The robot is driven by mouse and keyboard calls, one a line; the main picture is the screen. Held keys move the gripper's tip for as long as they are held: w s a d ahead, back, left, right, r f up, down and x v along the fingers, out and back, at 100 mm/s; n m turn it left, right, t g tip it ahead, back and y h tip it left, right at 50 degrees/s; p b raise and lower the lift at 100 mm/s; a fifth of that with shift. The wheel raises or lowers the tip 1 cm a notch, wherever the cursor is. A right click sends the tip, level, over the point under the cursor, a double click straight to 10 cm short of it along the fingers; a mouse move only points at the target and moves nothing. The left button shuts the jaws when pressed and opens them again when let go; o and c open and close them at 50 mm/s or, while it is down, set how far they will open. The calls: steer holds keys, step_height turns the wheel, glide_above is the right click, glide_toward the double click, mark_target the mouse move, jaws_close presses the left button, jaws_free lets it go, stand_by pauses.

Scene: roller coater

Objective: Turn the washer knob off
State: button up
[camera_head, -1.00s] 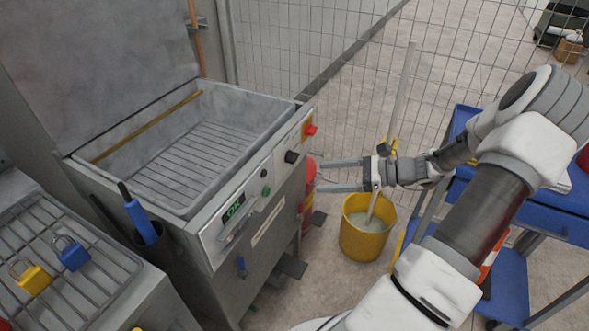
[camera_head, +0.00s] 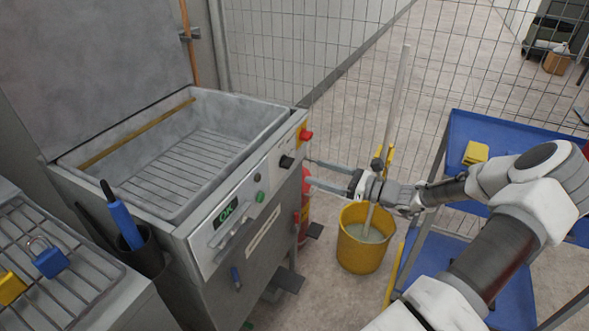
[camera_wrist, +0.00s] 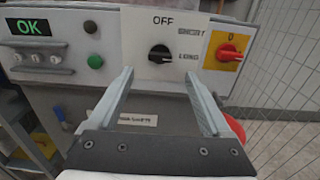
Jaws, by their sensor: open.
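The washer (camera_head: 236,236) is a grey open-lidded machine with a sloped control panel. Its black knob (camera_wrist: 159,54) sits on a white plate marked OFF at the top, with labels at the right. The knob's pointer direction is hard to tell. In the head view the same knob (camera_head: 286,162) is near the panel's right end. My gripper (camera_wrist: 166,90) is open and empty, its two fingers pointing at the panel below and to either side of the knob, apart from it. In the head view my gripper (camera_head: 306,172) is right of the panel.
A red switch on a yellow plate (camera_wrist: 231,50) is right of the knob. A green button (camera_wrist: 95,61) and a lit OK display (camera_wrist: 28,27) are left. A yellow bucket with a mop (camera_head: 362,248) and a blue cart (camera_head: 455,130) stand at the right.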

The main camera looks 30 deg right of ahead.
mark_target(292, 164)
steer(key=b+x, duration=0.1)
steer(key=x, duration=0.7)
steer(key=shift+b, duration=0.35)
steer(key=shift+c, duration=0.3)
jaws_close()
